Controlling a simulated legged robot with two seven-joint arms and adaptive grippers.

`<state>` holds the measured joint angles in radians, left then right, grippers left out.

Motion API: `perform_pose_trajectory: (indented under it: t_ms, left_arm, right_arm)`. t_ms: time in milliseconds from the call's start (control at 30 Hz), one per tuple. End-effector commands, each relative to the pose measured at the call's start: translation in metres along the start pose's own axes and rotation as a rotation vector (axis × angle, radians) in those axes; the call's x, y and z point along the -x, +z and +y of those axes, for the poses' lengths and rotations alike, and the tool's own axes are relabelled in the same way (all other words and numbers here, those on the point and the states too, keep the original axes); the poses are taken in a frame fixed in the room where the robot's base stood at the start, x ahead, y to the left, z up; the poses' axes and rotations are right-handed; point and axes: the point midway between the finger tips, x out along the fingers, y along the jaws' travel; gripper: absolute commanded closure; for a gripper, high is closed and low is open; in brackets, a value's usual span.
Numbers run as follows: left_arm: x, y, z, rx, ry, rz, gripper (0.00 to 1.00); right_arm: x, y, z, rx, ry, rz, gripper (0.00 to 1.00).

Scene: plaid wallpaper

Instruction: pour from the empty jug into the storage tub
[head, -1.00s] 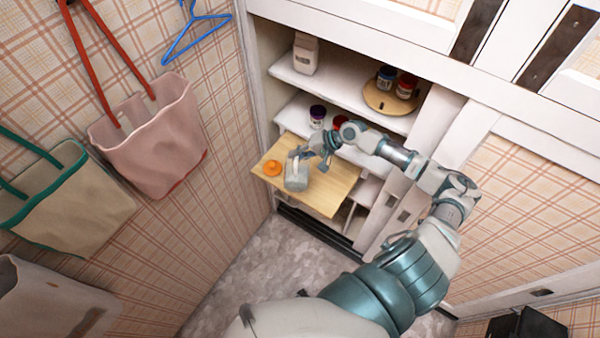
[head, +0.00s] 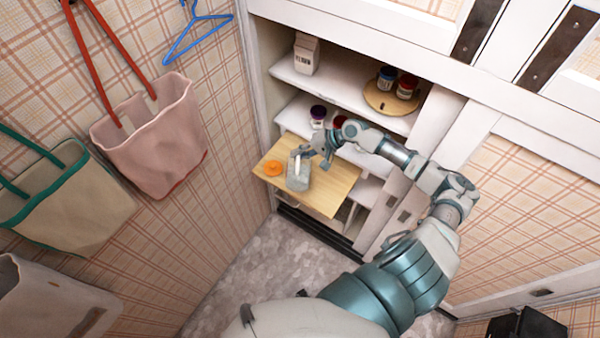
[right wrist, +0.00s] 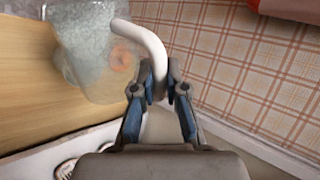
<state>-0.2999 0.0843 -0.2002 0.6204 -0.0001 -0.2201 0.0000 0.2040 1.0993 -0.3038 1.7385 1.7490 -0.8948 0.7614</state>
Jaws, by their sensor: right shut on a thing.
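A translucent grey jug (head: 299,181) with a white handle is at the pull-out wooden board in the cupboard. I cannot tell whether it rests on the board or hangs just above it. My right gripper (head: 303,154) is at its handle. In the right wrist view the fingers (right wrist: 160,88) are shut on the curved white handle (right wrist: 148,42), and the clear jug body (right wrist: 88,45) is beyond them at upper left. I see no contents for certain. I cannot make out a separate storage tub. My left gripper is out of view.
An orange round thing (head: 273,168) lies on the wooden board (head: 325,195), left of the jug. Shelves above hold a carton (head: 306,54), a round tray (head: 376,97) with jars, and a purple-lidded jar (head: 318,112). Bags hang on the left wall.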

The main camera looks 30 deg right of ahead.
Motion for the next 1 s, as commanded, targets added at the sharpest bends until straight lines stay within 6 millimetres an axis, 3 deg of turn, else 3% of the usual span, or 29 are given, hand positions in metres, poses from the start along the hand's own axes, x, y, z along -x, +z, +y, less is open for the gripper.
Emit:
perform_pose_trajectory:
  t_ms: [300, 633, 1000]
  left_arm:
    - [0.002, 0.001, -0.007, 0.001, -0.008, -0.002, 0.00]
    - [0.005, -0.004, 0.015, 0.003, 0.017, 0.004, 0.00]
    - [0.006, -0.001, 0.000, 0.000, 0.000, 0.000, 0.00]
  right_arm:
    - [0.005, -0.011, 0.006, -0.022, -0.010, -0.019, 1.00]
    - [0.000, -0.003, -0.005, -0.015, -0.001, -0.014, 1.00]
    - [0.004, -0.013, 0.001, -0.046, -0.005, -0.035, 1.00]
